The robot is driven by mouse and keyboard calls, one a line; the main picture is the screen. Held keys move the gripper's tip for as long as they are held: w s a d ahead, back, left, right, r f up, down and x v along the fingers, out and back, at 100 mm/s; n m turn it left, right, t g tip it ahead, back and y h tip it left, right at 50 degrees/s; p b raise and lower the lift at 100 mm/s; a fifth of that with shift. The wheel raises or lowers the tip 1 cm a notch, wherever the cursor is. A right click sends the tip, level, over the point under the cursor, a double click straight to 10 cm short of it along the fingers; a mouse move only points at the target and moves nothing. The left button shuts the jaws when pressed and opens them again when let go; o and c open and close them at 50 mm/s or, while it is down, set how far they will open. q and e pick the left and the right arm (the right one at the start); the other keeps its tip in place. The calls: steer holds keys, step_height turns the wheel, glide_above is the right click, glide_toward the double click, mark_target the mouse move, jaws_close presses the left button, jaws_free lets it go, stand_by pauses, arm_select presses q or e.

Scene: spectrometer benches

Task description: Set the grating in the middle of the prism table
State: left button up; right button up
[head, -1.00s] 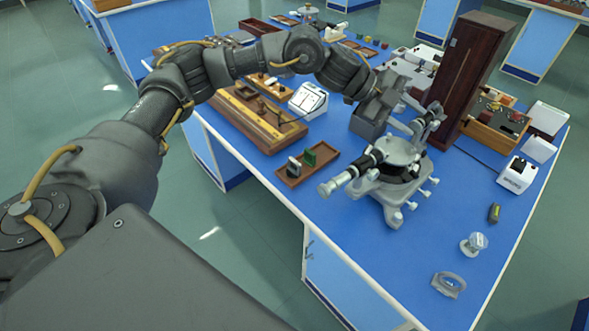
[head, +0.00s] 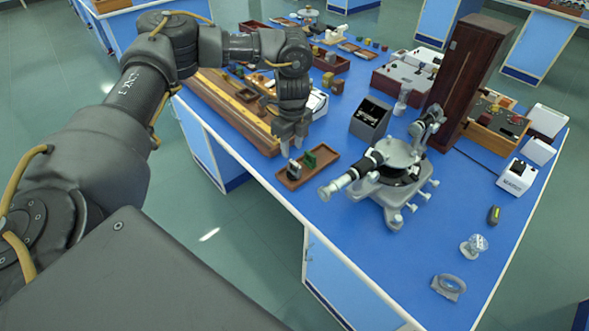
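The spectrometer (head: 400,190) stands on the blue bench. Its prism table (head: 399,153) is the pale round plate in the middle, and I see nothing standing on it. A brown wooden tray (head: 321,171) lies left of it, holding a small pale-and-dark upright piece (head: 294,169) and a green block (head: 310,161). The upright piece may be the grating; I cannot tell for certain at this size. My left gripper (head: 291,149) points down just above the back left of the tray, close to the upright piece. Its fingers look apart, with nothing between them. My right gripper is not in view.
A dark sloped box (head: 370,118) stands behind the spectrometer, and a tall dark wooden cabinet (head: 473,75) at the back right. A long wooden apparatus (head: 232,112) lies left of the tray.

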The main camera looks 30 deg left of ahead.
mark_target(294, 163)
arm_select(q)
step_height(294, 163, down, 2)
steer(key=shift+f, duration=0.1)
steer(key=shift+f+p, duration=0.2)
steer(key=shift+p, duration=0.1)
steer(key=f, duration=0.1)
steer(key=f+p, duration=0.1)
steer(key=f, duration=0.3)
steer(key=shift+w+d, duration=0.15)
steer(key=shift+d, duration=0.1)
steer(key=shift+r, duration=0.1)
jaws_close()
